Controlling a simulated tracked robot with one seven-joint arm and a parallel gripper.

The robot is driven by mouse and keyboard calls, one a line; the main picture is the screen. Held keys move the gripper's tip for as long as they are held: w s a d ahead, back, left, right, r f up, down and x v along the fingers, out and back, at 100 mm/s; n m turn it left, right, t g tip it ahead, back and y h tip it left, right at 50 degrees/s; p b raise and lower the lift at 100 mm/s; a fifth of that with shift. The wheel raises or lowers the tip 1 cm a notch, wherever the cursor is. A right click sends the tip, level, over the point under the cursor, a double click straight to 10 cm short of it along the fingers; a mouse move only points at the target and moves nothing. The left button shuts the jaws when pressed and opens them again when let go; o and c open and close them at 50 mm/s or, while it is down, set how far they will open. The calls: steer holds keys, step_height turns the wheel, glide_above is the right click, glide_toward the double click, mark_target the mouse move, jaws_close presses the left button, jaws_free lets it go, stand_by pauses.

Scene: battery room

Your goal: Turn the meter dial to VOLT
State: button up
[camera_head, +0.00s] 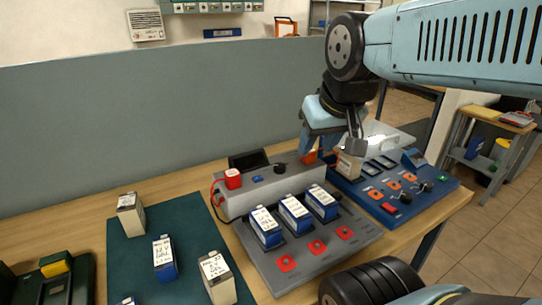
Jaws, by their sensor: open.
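The meter (250,202) is a long grey box on the wooden table. A dark round knob (280,168), which looks like the dial, sits on its top; its markings are too small to read. A red block (233,178) is at its left end and a small blue part (257,180) lies between block and knob. An orange-red part (310,157) shows at its right end, partly covered by my gripper. My gripper (331,149) points down above the right end of the meter, right of the knob. It is open; I see nothing held.
A grey tray (268,268) with several blue-white batteries and red buttons stands in front of the meter. A blue panel (420,202) with switches is at the right; a pale battery (348,166) is beside my gripper. A green mat (196,221) holds more batteries. A grey partition (140,125) stands behind.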

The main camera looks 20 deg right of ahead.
steer(key=shift+a, duration=0.15)
steer(key=o, duration=0.3)
steer(key=shift+w+r, duration=0.1)
steer(key=shift+w, duration=0.05)
steer(key=shift+o, duration=0.5)
steer(key=shift+w+a+n, duration=0.1)
steer(key=shift+w+n, duration=0.2)
steer(key=shift+n, duration=0.2)
steer(key=n+g+h, duration=0.4)
steer(key=n+g, duration=0.2)
steer(key=n, duration=0.9)
glide_above(279, 166)
steer(key=w+a, duration=0.1)
steer(key=a, duration=0.5)
step_height(279, 166, down, 6)
steer(key=shift+h, duration=0.3)
steer(key=x, duration=1.3)
steer(key=shift+s+d, duration=0.15)
steer(key=shift+d, duration=0.05)
steer(key=shift+c, duration=0.3)
